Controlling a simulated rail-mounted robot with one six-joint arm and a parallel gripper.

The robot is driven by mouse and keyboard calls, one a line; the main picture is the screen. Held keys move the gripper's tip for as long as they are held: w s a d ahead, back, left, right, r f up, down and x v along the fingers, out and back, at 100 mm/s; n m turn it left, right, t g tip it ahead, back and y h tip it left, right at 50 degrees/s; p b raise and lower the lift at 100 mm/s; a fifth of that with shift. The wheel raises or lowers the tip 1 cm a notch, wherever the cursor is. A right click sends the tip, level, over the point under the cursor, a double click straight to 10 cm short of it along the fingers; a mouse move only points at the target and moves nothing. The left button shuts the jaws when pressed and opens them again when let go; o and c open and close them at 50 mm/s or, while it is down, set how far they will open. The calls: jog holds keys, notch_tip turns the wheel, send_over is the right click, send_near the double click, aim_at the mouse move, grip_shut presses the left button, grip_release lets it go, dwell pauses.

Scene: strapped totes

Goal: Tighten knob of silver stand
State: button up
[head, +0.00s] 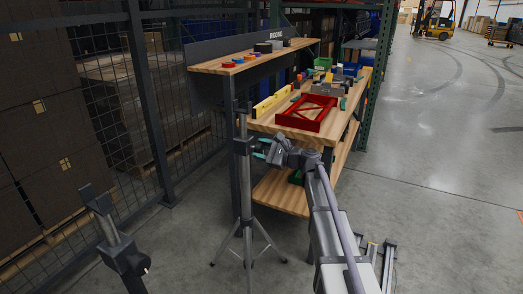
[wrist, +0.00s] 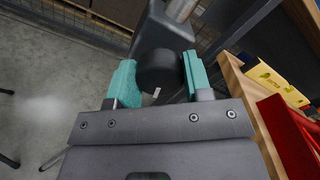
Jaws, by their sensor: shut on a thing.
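The silver stand (head: 245,190) is an upright tripod in front of the workbench, with splayed legs on the floor. Its pole (wrist: 182,8) and dark collar (wrist: 163,30) show at the top of the wrist view. The black round knob (wrist: 159,69) sticks out from the collar toward my wrist camera. My gripper (wrist: 160,80) has teal fingers, one on each side of the knob, and is shut on it. In the head view my gripper (head: 262,150) is at the right side of the stand's collar, and the knob is too small to make out.
A wooden workbench (head: 353,108) stands close behind, with a red frame (head: 307,113) and a yellow level (head: 271,98) on top. A second, darker stand (head: 118,250) is at the lower left. Mesh fencing (head: 180,105) runs along the left. Open floor (head: 450,200) lies right.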

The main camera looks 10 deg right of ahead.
jog(key=shift+m, duration=0.7)
jog(key=o, duration=0.9)
jog(key=v, duration=1.1)
